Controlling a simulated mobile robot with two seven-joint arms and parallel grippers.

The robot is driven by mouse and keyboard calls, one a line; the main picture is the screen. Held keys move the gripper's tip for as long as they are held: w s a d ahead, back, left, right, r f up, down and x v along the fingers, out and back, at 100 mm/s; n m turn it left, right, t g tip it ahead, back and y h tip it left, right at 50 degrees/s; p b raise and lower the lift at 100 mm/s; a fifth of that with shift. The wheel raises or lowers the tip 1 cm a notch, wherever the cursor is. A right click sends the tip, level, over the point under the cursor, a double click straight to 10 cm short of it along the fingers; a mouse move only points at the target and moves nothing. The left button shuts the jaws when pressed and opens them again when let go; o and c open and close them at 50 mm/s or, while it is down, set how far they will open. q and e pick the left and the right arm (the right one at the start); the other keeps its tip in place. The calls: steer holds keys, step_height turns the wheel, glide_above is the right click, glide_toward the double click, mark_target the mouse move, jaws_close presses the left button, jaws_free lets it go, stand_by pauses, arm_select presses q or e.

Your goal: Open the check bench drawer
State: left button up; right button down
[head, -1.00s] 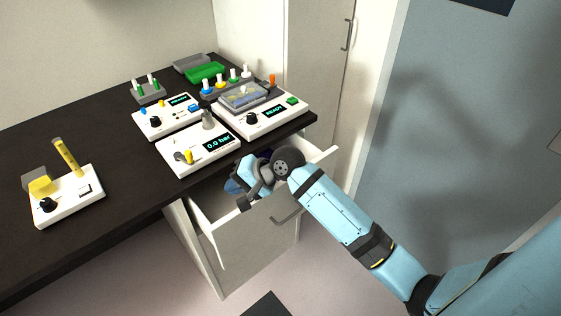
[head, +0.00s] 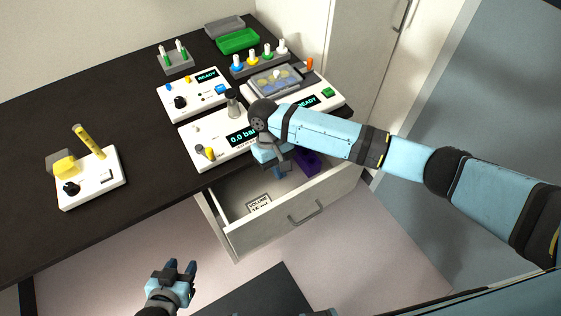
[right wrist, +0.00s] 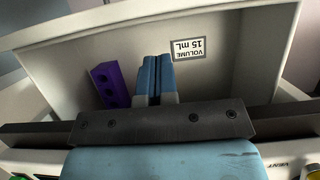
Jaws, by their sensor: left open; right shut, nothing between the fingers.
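The check bench drawer (head: 295,215) stands pulled out below the dark bench top, with its bar handle (head: 306,212) on the front. Inside lie a purple block (head: 307,163) and a label reading VOLUME 15 mL (head: 259,204). The drawer interior also shows in the right wrist view, with the purple block (right wrist: 109,84) and the label (right wrist: 188,50). My right gripper (head: 279,172) is over the open drawer, pointing down into it; its fingers (right wrist: 155,76) are shut and empty. My left gripper (head: 180,268) is open and empty, low in front of the bench, apart from the drawer.
On the bench (head: 120,115) stand several white devices, one reading 0.0 bar (head: 222,148) just beside my right arm. A green tray (head: 238,41) and tube racks are at the back. A tall cabinet (head: 362,50) stands right of the bench. The floor before the drawer is mostly clear.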

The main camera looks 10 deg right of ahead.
arm_select(q)
steer(key=shift+w+d+r, duration=0.1)
steer(key=shift+w+r, duration=0.3)
steer(key=shift+r, duration=0.2)
arm_select(e)
steer(key=a+x, duration=0.1)
steer(key=x, duration=0.5)
steer(key=shift+d+f, duration=0.35)
steer(key=shift+d, duration=0.2)
arm_select(q)
steer(key=shift+s+f, duration=0.1)
arm_select(e)
steer(key=shift+d, duration=0.1)
